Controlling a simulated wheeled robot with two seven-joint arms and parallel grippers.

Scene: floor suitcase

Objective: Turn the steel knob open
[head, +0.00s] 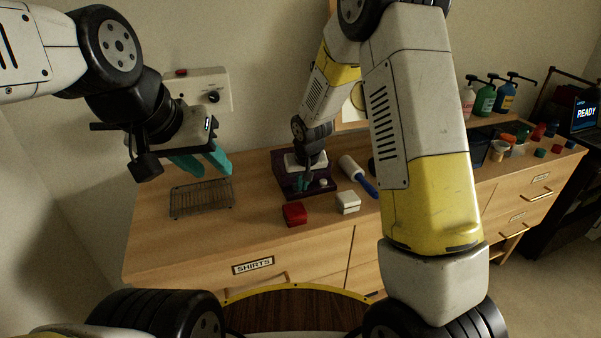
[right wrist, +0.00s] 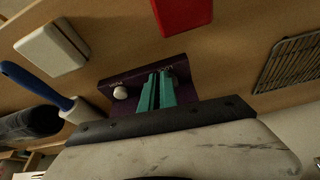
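A purple fixture (head: 284,172) stands on the wooden counter, and a pale round knob (head: 323,182) sits on it. In the right wrist view the same knob (right wrist: 120,92) shows left of my fingers, on the purple fixture (right wrist: 186,68). My right gripper (head: 304,184) points down at the fixture, its teal fingers close together (right wrist: 157,90) and beside the pale knob, not around it. Small grey metal shows at the fingertips; whether they hold a steel knob is hidden. My left gripper (head: 203,160) hangs above the wire rack, its teal fingers apart and empty.
A wire rack (head: 201,199) lies left on the counter. A red box (head: 294,214), a white box (head: 348,203) and a blue-handled roller (head: 358,176) lie near the fixture. A wall panel (head: 220,82) is behind my left gripper. Pump bottles (head: 485,98) stand at the right.

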